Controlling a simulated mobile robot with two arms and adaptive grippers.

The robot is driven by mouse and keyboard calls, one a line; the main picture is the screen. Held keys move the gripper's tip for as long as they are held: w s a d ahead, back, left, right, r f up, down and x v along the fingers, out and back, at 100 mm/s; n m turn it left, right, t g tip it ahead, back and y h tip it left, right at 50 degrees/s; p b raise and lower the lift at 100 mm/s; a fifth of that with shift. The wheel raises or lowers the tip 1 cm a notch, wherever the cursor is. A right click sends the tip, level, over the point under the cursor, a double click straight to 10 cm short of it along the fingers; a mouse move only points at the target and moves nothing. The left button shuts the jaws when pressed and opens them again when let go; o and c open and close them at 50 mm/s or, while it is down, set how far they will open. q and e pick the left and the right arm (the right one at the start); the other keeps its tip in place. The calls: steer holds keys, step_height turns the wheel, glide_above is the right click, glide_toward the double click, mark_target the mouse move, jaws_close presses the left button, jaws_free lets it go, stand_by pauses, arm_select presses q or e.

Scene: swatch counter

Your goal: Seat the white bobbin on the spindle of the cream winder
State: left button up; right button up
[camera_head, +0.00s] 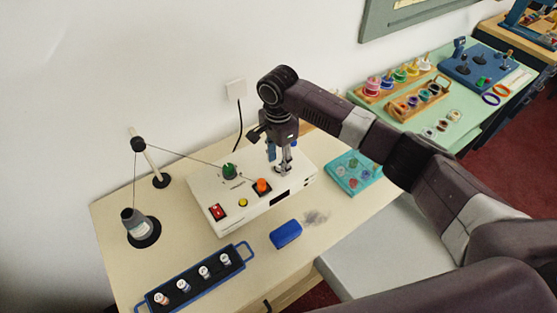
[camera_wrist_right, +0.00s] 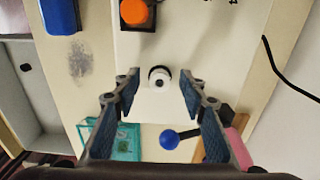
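The cream winder (camera_head: 235,197) is a pale box on the wooden counter, and its top (camera_wrist_right: 205,45) fills the middle of the right wrist view. A white round bobbin (camera_wrist_right: 159,77) stands on its right end, seen end-on with a dark ring at its edge. The spindle is hidden; I cannot tell how deep the bobbin sits. My right gripper (camera_head: 283,169) points down over that end. In the wrist view its fingers (camera_wrist_right: 159,88) are apart, one on each side of the bobbin, with visible gaps. My left gripper is not in view.
A thread runs from the cone (camera_head: 136,222) over a post.

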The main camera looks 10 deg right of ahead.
steer(key=shift+r, duration=0.1)
step_height(320, 180, up, 12)
stand_by(0.4)
stand_by(0.6)
